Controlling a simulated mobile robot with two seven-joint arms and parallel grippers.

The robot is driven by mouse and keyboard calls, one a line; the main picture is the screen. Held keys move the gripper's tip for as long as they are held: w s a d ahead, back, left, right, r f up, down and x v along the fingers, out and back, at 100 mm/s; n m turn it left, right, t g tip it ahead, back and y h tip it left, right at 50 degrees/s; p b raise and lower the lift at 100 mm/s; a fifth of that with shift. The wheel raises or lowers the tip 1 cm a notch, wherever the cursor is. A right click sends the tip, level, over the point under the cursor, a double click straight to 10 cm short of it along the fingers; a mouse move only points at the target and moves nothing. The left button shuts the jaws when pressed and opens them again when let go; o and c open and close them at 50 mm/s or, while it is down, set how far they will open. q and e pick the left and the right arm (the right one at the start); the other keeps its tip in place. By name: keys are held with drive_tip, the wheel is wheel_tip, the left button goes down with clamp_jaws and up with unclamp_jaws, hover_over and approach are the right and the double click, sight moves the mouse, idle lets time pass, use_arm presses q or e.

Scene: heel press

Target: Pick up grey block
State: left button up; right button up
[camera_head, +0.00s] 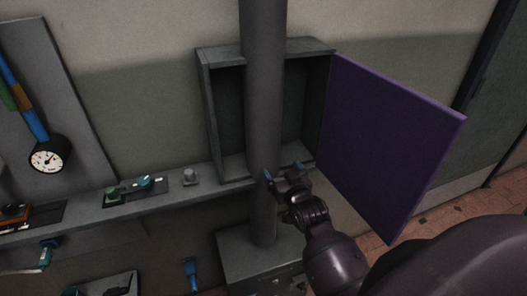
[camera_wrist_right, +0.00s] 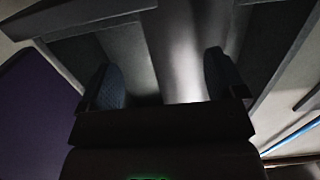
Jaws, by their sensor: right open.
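My left gripper is not in view.
The thick column (camera_head: 263,85) stands in front of the grey cabinet (camera_head: 222,110). Its purple door (camera_head: 385,145) hangs open to the right. Green and teal tools (camera_head: 145,182) lie on the shelf left of the block. A dial gauge (camera_head: 46,158) hangs at the far left.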

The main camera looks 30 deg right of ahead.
sight(268, 153)
drive_tip(key=x, duration=0.5)
drive_tip(key=shift+w+r, duration=0.2)
drive_tip(key=shift+w, duration=0.25)
drive_tip(key=w, duration=0.2)
drive_tip(key=w+p, duration=0.1)
drive_tip(key=shift+w+r, duration=0.2)
drive_tip(key=shift+w, duration=0.2)
drive_tip(key=shift+w+d+f, duration=0.1)
drive_tip(key=shift+w+d, duration=0.1)
drive_tip(key=shift+w, duration=0.5)
drive_tip(key=c, duration=1.1)
